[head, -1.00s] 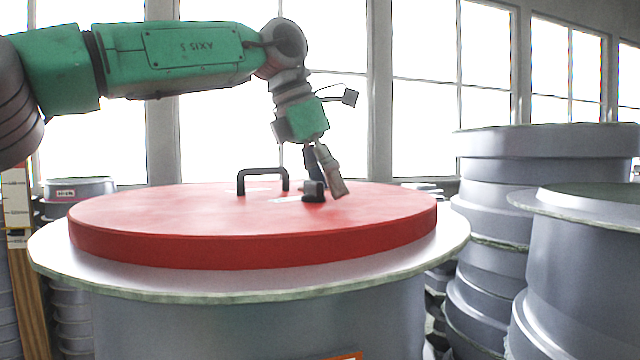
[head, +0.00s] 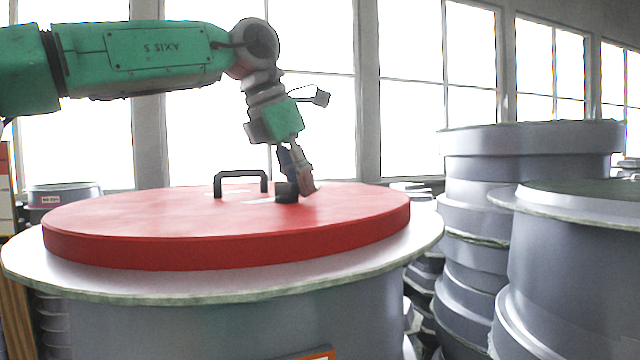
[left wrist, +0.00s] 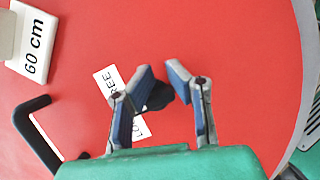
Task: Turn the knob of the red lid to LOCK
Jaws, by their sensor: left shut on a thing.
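The red lid (head: 130,225) lies flat on a large grey round mould and also fills most of the left wrist view (left wrist: 230,50). A small black knob (head: 286,192) stands on the lid; it shows as a dark piece between the fingers in the left wrist view (left wrist: 158,97). My left gripper (head: 303,188) reaches down from above and is shut on the knob. A white label (left wrist: 106,82) by the knob reads "FREE", with "LO" visible; fingers hide the rest. Which way the knob points I cannot tell. My right gripper is not in view.
A black handle (head: 241,176) stands on the lid left of the knob. A white "60 cm" tag (left wrist: 30,42) shows at the upper left of the wrist view. Stacked grey moulds (head: 540,150) stand at the right. The mould's pale rim (head: 425,240) sticks out around the lid.

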